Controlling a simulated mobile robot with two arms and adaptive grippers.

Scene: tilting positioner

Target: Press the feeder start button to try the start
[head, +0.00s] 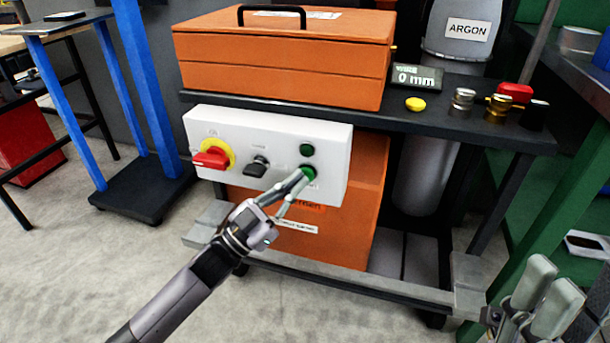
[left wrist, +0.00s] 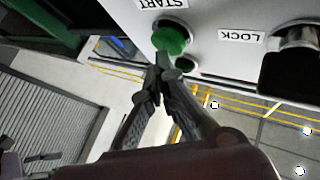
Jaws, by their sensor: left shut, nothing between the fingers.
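The green start button (head: 309,172) sits at the lower right of the white control box (head: 270,127). In the left wrist view the button (left wrist: 170,40) is just below the START label (left wrist: 162,4). My left gripper (head: 304,180) is shut and empty, with its fingertips at the button's lower edge. In the wrist view the closed tips (left wrist: 163,64) lie just under the green cap, and I cannot tell whether they touch it. My right gripper (head: 556,284) seems to show at the lower right, with only its pale fingers clear.
The box also has a red rotary switch (head: 212,158) on yellow, a black selector (head: 257,166) and a dark green button (head: 306,150). An orange case (head: 285,60) stands above. The dark shelf (head: 470,110) carries a 0 mm display (head: 417,77) and several small parts.

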